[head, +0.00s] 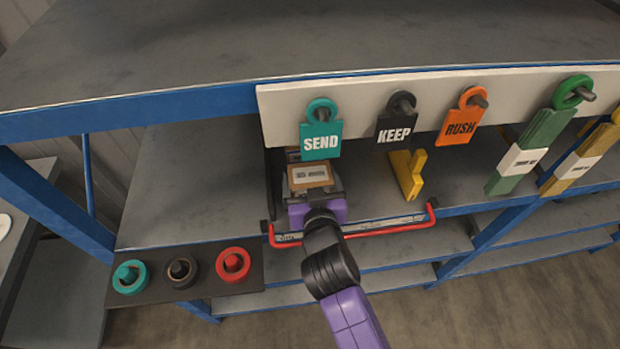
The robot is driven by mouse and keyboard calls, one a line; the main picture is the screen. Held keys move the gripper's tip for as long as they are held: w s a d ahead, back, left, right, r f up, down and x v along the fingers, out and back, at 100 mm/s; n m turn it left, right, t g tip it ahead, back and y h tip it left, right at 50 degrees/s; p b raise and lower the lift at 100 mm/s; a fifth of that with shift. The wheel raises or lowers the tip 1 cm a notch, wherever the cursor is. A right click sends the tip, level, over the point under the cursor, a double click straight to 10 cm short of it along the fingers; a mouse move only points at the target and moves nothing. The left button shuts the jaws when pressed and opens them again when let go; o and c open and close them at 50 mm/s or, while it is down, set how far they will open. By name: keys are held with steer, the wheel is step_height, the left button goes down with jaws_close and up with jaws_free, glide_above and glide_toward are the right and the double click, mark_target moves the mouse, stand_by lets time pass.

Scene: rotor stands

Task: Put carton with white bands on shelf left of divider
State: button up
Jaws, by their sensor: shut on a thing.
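My gripper (309,181) reaches over the shelf, below the teal SEND tag. It is shut on a small brown carton (310,174) with a pale label on its upper face. The gripper hides much of the carton, and I cannot make out white bands on it. The blue-edged grey shelf (185,190) is bare at the left. A dark upright edge (271,185), possibly the divider, stands just left of the carton. A yellow upright piece (406,175) stands on the shelf to the right; I cannot tell whether it is a divider.
A white board above carries the SEND (321,141), KEEP (396,130) and RUSH (459,126) tags on pegs. Green and yellow banded pieces hang at right. A red rail (385,231) runs along the shelf front. A black ring panel (205,284) sits front left.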

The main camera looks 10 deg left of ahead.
steer(key=shift+f, duration=0.25)
steer(key=shift+f, duration=0.15)
steer(key=o, duration=1.4)
steer(key=shift+r, duration=0.2)
steer(key=b+v, duration=0.1)
steer(key=v, duration=1.1)
